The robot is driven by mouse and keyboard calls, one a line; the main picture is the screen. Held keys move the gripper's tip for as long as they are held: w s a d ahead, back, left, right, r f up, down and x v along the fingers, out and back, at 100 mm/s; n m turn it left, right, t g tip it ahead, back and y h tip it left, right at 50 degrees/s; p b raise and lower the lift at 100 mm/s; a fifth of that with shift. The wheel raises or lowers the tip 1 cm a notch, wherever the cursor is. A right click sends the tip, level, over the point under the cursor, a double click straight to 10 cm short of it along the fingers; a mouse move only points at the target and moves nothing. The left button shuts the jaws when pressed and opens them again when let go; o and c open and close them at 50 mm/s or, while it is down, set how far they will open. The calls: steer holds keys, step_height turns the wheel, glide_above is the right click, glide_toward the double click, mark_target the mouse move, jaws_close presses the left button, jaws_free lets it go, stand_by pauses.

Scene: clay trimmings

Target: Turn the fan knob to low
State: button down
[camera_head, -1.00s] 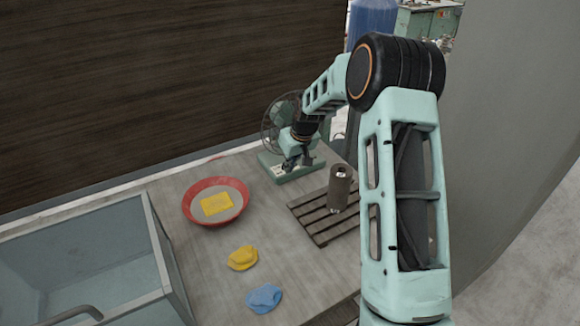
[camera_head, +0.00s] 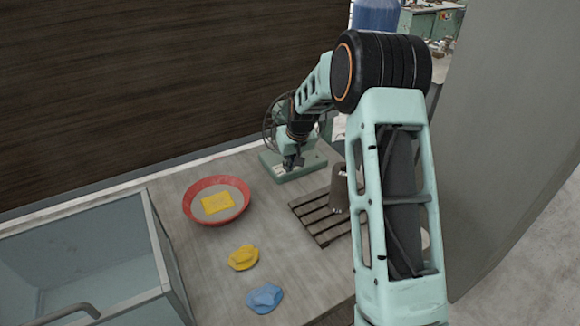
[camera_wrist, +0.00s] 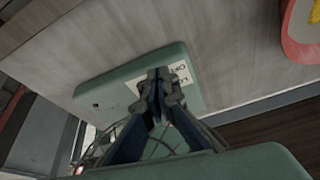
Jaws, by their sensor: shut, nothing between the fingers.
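The green fan (camera_head: 276,122) stands at the back right of the table, mostly behind my arm in the head view. Its green base (camera_head: 308,168) shows below my gripper (camera_head: 293,162). In the wrist view my gripper (camera_wrist: 160,78) is shut and empty, with its fingertips over the fan base (camera_wrist: 110,93). The fingertips are beside and partly over a white label (camera_wrist: 181,72) with dark marks on the base. I cannot make out the knob; the fingers may hide it. Whether the tips touch the base is unclear.
A slatted wooden rack (camera_head: 318,222) bears a dark cylinder (camera_head: 340,190). Yellow (camera_head: 243,258) and blue (camera_head: 264,297) lumps lie in front. A glass-sided bin (camera_head: 90,255) is at the left.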

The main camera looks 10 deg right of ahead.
steer(key=shift+a, duration=0.1)
steer(key=shift+w+a+f+m+b, duration=0.1)
steer(key=shift+w+a+m+b, duration=0.05)
steer(key=shift+m+b, duration=0.45)
steer(key=shift+a, duration=0.1)
steer(key=shift+w+a+b, duration=0.45)
steer(key=shift+a+b, duration=0.1)
steer(key=shift+b, duration=0.3)
steer(key=shift+d, duration=0.15)
steer(key=shift+s+d+h, duration=0.1)
steer(key=shift+d+h, duration=0.2)
steer(key=shift+d, duration=0.4)
steer(key=shift+s, duration=0.1)
